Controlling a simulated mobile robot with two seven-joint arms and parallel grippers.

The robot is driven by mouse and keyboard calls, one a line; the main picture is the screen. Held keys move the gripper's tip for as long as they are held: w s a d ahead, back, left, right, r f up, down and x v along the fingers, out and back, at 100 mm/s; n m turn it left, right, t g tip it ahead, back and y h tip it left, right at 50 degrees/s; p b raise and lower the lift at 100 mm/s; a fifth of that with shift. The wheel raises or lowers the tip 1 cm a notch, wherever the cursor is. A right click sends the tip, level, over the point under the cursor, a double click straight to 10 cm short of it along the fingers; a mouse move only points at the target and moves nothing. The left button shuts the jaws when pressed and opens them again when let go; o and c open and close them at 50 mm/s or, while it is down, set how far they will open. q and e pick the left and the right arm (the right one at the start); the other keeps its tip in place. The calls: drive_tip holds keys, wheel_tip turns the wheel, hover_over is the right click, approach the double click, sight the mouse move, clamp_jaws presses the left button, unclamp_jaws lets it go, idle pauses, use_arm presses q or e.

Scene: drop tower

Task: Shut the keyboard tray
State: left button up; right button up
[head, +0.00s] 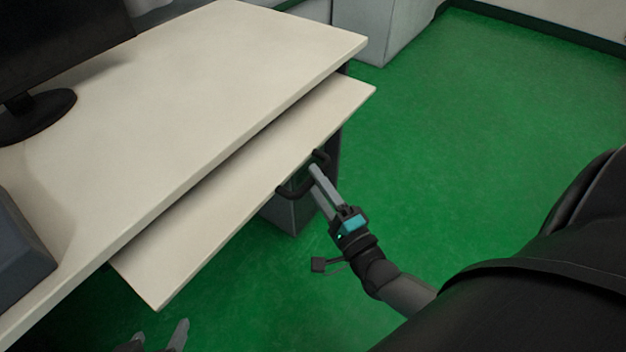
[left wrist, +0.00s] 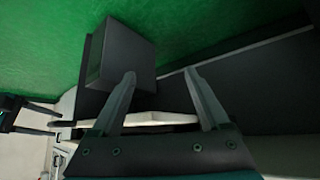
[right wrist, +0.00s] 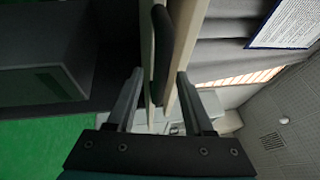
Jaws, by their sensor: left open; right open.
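The keyboard tray (head: 240,190), a pale board, sticks out from under the desk top (head: 200,90). A dark bar handle (head: 303,178) is at its front edge, toward the right end. My right gripper (head: 315,172) is open at the handle. In the right wrist view the handle (right wrist: 160,50) shows between the finger lines, beside the pale board edges; I cannot tell whether it touches a finger. My left gripper (head: 160,337) is open and empty at the bottom of the head view, below the tray's near corner. In the left wrist view a pale board edge (left wrist: 160,118) shows behind its fingers.
A monitor (head: 45,70) stands on the desk at the left. A grey drawer unit (head: 290,212) is under the desk behind the handle. A pale cabinet (head: 375,30) stands at the back. The green floor (head: 480,120) is clear to the right.

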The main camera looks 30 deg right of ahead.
drive_tip(key=shift+w+r, duration=0.15)
drive_tip(key=shift+w, duration=0.6)
drive_tip(key=shift+c, duration=0.4)
clamp_jaws()
idle(0.6)
